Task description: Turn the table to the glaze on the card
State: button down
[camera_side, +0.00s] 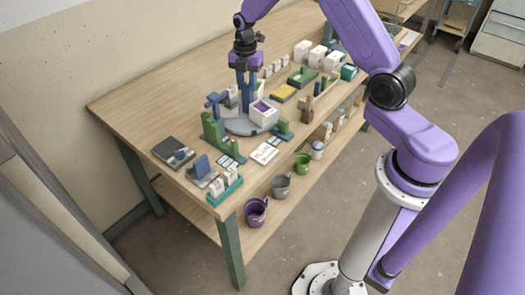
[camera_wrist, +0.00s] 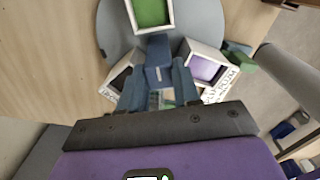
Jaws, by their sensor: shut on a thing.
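A grey round turntable (camera_side: 243,127) stands on the wooden table; its disc also shows in the wrist view (camera_wrist: 112,28). It carries white square buckets. In the wrist view one bucket (camera_wrist: 153,10) holds green glaze, one (camera_wrist: 205,68) purple and one (camera_wrist: 121,80) dark glaze. The purple bucket (camera_side: 264,113) faces the front right in the side view. My gripper (camera_side: 245,104) is shut on the turntable's blue centre handle (camera_wrist: 158,64), fingers pointing down. A white card (camera_side: 264,153) lies in front of the turntable; its writing is too small to read.
Green brackets (camera_side: 212,132) stand left of the disc, and a green block (camera_side: 283,128) at its right. White boxes (camera_side: 304,50) stand at the back right. The table's left end is clear.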

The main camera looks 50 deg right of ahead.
jog(key=shift+m, duration=0.4)
jog(key=m, duration=0.7)
jog(key=shift+m, duration=0.3)
jog(key=m, duration=0.7)
jog(key=shift+m, duration=0.4)
